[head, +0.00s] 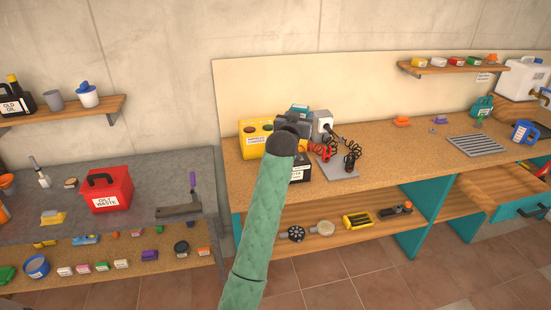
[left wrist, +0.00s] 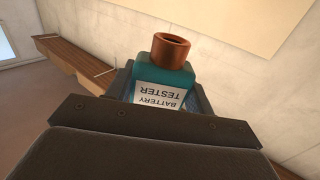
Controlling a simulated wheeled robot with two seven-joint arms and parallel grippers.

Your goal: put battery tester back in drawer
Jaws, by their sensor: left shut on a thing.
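The battery tester (left wrist: 162,83) is a teal block with a white label and a copper-coloured round top. In the left wrist view it sits between the fingers of my left gripper (left wrist: 165,100), which is shut on it. The drawer (head: 522,207), with a teal front and dark handle, is pulled open under the bench's right end. My right gripper is not in view.
The bench's middle is mostly clear.

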